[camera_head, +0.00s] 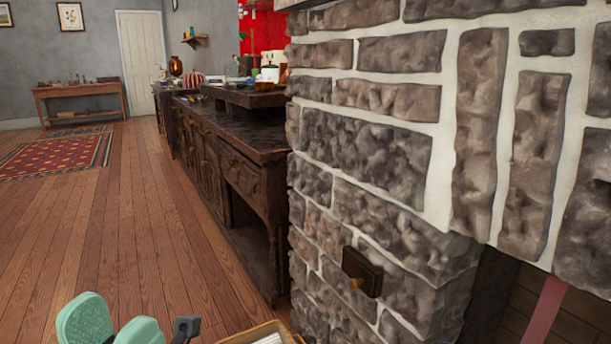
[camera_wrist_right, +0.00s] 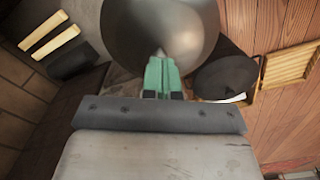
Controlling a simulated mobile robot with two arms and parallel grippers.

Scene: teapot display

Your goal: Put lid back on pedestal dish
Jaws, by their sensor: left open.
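My left gripper (camera_head: 112,322) shows at the bottom left of the head view. Its two green fingertips are apart, with nothing seen between them, low over the wooden floor. In the right wrist view, my right gripper (camera_wrist_right: 161,62) has its green fingers close together. Their tips overlap the lower part of a large round metallic thing (camera_wrist_right: 160,20), dull grey-brown and smooth. I cannot tell whether this is the lid, or whether the fingers grip it. I cannot make out the pedestal dish for sure in either view.
A stone-faced wall (camera_head: 370,160) fills the right of the head view, close by. A long dark wooden counter (camera_head: 235,135) runs back from it, with several vessels at its far end. The floor (camera_head: 130,220) to the left is clear. A rug (camera_head: 60,158) lies further back.

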